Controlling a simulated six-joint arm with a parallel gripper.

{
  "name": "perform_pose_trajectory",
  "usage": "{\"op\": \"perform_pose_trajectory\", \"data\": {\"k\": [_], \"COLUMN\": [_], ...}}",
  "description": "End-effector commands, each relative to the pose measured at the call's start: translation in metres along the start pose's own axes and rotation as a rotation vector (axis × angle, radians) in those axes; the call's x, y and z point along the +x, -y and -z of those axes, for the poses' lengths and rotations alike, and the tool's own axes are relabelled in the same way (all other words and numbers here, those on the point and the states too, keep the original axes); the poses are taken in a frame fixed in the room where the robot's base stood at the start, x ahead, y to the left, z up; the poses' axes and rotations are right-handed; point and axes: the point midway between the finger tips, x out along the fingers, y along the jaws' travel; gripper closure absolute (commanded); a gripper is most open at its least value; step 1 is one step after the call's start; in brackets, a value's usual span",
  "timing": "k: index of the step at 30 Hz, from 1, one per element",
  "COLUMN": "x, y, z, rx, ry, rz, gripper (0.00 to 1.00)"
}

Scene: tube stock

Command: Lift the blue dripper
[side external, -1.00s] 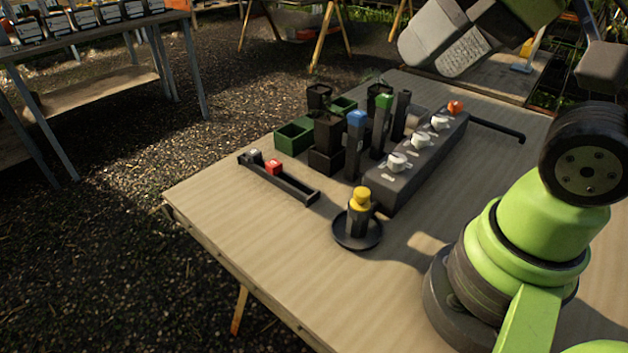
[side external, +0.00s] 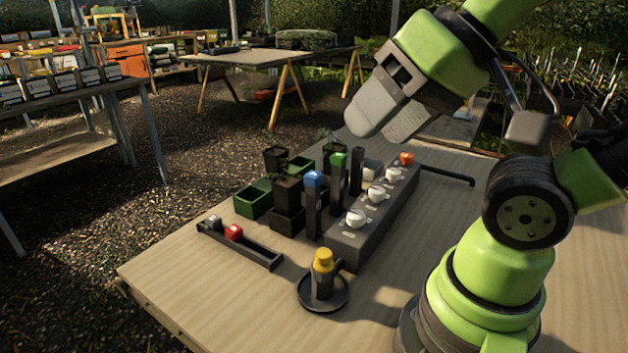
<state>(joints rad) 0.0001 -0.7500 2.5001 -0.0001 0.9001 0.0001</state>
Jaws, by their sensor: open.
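The blue dripper (side external: 314,205) is a dark upright stake with a blue cap. It stands between the dark pots and the long grey block on the table. A green-capped one (side external: 338,180) stands just behind it to the right, and a yellow-capped one (side external: 323,276) stands in a round black dish (side external: 340,303) in front. My gripper (side external: 391,130) is open and empty, with grey fingers tilted down to the left. It hangs in the air above and behind the stakes, apart from the blue dripper.
The long grey block (side external: 376,222) carries several white knobs and an orange one, with a black pipe (side external: 447,175) at its far end. A black tray (side external: 252,248) holds a red and a grey cube. Green and dark pots (side external: 253,203) stand behind. The front left tabletop is clear.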

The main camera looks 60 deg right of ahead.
Motion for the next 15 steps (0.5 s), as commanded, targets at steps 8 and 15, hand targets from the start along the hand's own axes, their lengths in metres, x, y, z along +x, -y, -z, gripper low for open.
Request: {"op": "perform_pose_trajectory", "data": {"k": [8, 15], "x": [0.0000, 0.0006], "y": [0.0000, 0.0002], "z": [0.0001, 0.0032], "rx": [0.000, -0.006], "ry": [0.000, 0.006], "rz": [0.000, -0.007], "gripper": [0.40, 0.40]}}
